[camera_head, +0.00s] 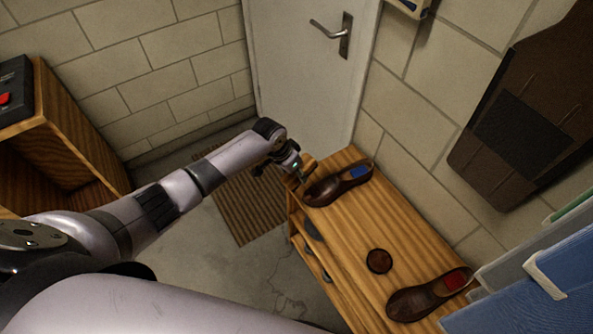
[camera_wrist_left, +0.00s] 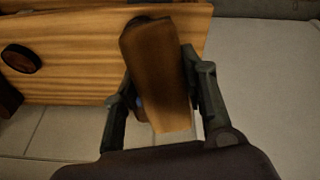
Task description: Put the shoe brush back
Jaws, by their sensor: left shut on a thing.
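My left gripper (camera_head: 292,172) is at the far left end of the wooden bench, beside a dark brown shoe with a blue patch inside (camera_head: 338,183). It is shut on the shoe brush (camera_head: 308,162), of which only a small tan part shows in the head view. In the left wrist view the brown brush (camera_wrist_left: 158,65) sits between the two fingers of the left gripper (camera_wrist_left: 162,82), with the bench top behind it. I cannot tell whether the brush touches the bench. My right gripper is not in view.
The wooden bench (camera_head: 362,223) also carries a round dark tin (camera_head: 379,261) and a second brown shoe with a red patch (camera_head: 422,297). A ribbed mat (camera_head: 246,205) lies before the white door (camera_head: 300,75). The bench top between the far shoe and the tin is clear.

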